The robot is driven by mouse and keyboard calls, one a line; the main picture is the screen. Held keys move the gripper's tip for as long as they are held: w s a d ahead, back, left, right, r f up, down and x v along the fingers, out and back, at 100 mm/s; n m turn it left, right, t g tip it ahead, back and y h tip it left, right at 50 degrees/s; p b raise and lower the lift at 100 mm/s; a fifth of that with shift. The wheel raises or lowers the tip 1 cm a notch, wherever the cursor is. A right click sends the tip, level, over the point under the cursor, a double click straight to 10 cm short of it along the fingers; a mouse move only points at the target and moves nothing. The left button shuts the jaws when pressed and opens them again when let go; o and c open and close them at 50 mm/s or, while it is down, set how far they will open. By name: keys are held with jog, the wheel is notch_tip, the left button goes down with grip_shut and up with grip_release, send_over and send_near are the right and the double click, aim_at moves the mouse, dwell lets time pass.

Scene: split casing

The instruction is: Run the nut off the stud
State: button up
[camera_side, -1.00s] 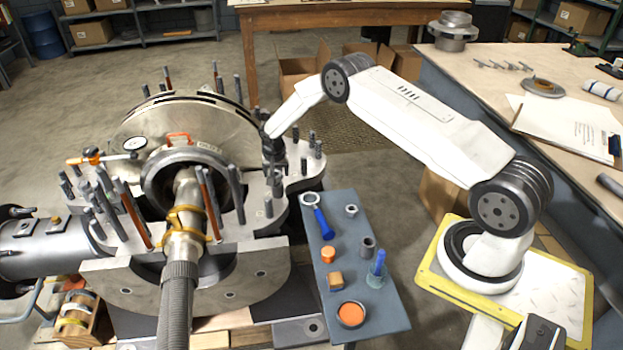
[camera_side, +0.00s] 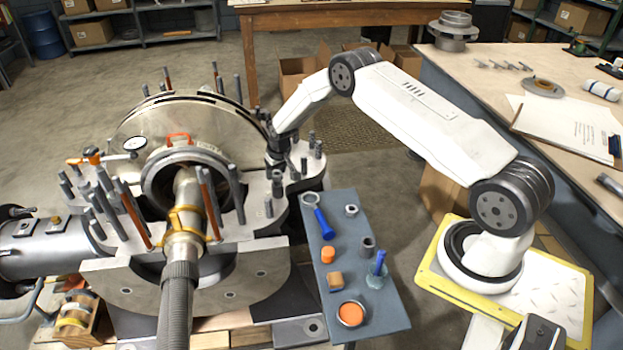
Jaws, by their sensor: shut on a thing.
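My gripper (camera_side: 277,158) points down at the right flange of the split casing (camera_side: 262,232), among its studs. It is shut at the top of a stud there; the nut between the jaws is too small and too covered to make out. Several bare studs (camera_side: 311,140) stand upright just right of the gripper. Another stud (camera_side: 277,183) stands in front of it.
A blue-grey side table (camera_side: 385,300) holds a blue-handled wrench (camera_side: 324,222), a loose nut (camera_side: 351,210), a dark ring (camera_side: 367,243), and an orange-filled dish (camera_side: 351,313). Tall studs and the hose (camera_side: 178,300) crowd the left.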

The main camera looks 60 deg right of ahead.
jog(key=c, duration=0.4)
jog(key=shift+r, duration=2.3)
jog(key=shift+c, duration=0.2)
